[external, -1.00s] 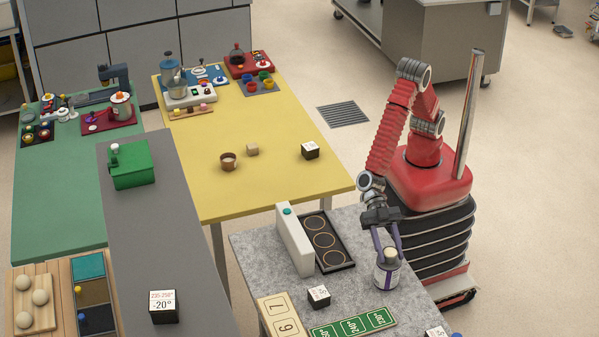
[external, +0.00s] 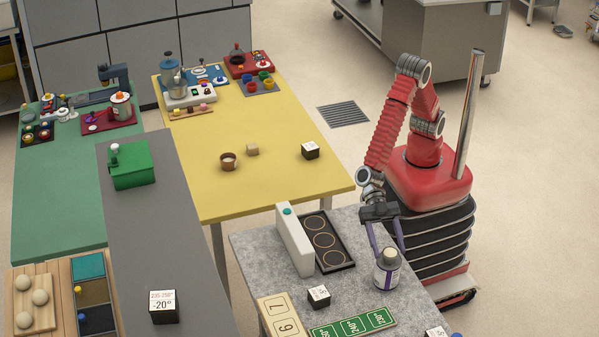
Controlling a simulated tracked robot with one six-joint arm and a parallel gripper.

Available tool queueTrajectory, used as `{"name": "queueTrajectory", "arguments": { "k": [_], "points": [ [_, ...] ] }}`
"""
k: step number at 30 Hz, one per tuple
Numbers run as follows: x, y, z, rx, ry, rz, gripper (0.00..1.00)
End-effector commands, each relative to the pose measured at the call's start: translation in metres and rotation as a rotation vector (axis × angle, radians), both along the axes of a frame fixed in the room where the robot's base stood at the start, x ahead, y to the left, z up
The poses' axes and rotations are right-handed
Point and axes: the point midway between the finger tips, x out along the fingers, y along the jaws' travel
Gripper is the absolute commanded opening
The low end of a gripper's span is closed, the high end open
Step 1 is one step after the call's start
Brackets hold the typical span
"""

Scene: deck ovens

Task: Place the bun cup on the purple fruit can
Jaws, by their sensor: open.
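The purple fruit can (external: 386,277), a jar-like can with a white and dark purple band, stands upright on the grey speckled table near its right edge. A small pale cream piece (external: 390,254), which looks like the bun cup, sits on top of the can. It is too small to make out in detail. My gripper (external: 390,247), with two purple fingers, points down just above the can. The fingers are open, with their tips around the height of the pale piece. Whether a tip touches it, I cannot tell.
A black tray with rings (external: 325,242) and a white upright panel (external: 294,241) stand left of the can. A black-and-white cube (external: 318,296) and a green number board (external: 353,324) lie nearer the front. A brown cup (external: 228,161) stands on the yellow table.

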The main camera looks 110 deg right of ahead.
Motion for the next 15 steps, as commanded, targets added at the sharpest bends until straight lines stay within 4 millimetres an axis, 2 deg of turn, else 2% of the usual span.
{"name": "queueTrajectory", "arguments": {
  "k": [15],
  "points": [
    [-0.009, -0.077, 0.033, 0.002, -0.001, -0.003, 0.60]
  ]
}}
